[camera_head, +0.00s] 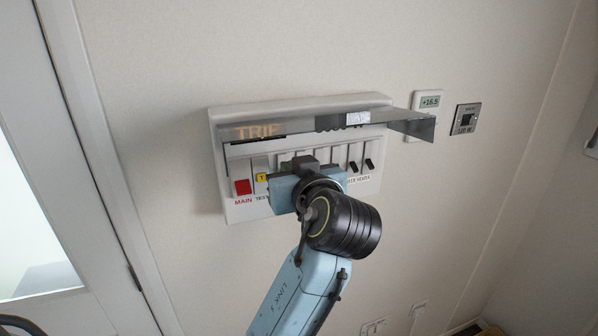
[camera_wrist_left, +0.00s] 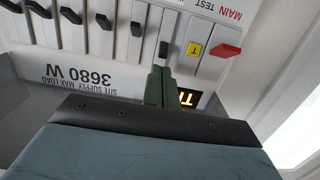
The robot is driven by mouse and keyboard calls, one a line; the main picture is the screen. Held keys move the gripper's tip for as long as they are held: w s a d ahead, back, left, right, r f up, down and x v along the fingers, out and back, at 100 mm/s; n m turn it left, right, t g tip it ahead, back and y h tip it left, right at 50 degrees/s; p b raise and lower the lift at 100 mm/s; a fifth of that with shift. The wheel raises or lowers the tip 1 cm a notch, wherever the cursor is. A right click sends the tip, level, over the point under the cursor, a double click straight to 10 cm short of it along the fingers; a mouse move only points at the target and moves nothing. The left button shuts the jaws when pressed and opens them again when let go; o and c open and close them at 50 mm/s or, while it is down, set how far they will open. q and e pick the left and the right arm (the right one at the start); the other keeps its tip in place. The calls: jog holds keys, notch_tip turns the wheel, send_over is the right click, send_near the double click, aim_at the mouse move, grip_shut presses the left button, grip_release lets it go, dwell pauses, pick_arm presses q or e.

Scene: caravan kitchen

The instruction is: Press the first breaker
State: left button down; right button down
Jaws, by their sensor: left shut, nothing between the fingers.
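The white breaker panel (camera_head: 240,205) is on the wall in the head view. Its red MAIN switch (camera_head: 242,187) and yellow test button (camera_head: 262,177) are at its left end. In the upside-down wrist view, the first breaker (camera_wrist_left: 164,50) is the black lever beside the yellow button (camera_wrist_left: 194,49). Its lever sits nearer the display than the other levers do. My left gripper (camera_wrist_left: 163,86) is shut and empty, its fingertips close to that lever; contact is unclear. In the head view my left gripper (camera_head: 303,168) covers the middle breakers, hiding its fingertips. My right gripper is not in view.
A tinted lid (camera_head: 400,119) juts out above the switches. A lit TRIP display (camera_head: 259,131) is behind it. Several other black levers (camera_wrist_left: 104,20) line the panel. A thermostat (camera_head: 429,100) and a small wall plate (camera_head: 466,119) are to the right; a door is left.

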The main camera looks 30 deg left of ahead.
pick_arm(q)
jog(key=shift+x, duration=1.2)
